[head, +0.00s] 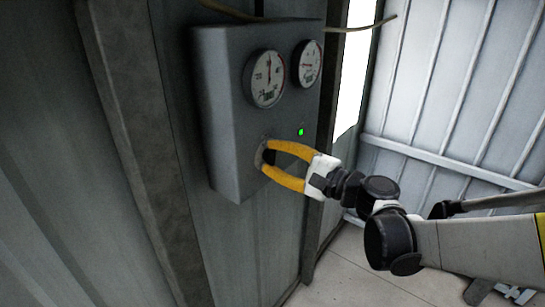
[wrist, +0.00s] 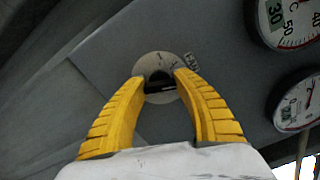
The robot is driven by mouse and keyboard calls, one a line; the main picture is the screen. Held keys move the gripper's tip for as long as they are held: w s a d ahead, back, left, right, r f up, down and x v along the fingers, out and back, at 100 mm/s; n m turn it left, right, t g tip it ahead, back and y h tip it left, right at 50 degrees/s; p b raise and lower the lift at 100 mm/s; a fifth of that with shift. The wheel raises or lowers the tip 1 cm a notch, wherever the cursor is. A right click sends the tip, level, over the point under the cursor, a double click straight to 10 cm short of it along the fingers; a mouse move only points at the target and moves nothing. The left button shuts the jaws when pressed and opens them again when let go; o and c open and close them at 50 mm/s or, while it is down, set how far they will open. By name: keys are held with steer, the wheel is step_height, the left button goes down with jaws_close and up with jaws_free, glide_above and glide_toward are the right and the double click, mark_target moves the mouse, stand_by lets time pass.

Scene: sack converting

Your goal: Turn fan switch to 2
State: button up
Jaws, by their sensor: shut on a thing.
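The fan switch is a black knob on a round pale dial plate (wrist: 163,65) on the front of a grey control box (head: 222,120). In the wrist view the black knob (wrist: 159,84) sits between the yellow fingertips of my gripper (wrist: 158,82). In the head view my gripper (head: 266,155) reaches in from the right and is shut on the knob. Marks show on the dial plate, but I cannot tell which number the knob points to. The fingers hide the knob's sides.
Two round white gauges, a left one (head: 264,79) and a right one (head: 307,63), sit above the switch. A green light (head: 301,132) glows to the right of it. The box hangs on a corrugated metal wall beside an upright beam (head: 137,140).

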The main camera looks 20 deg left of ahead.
steer(key=o, duration=1.2)
steer(key=v, duration=1.2)
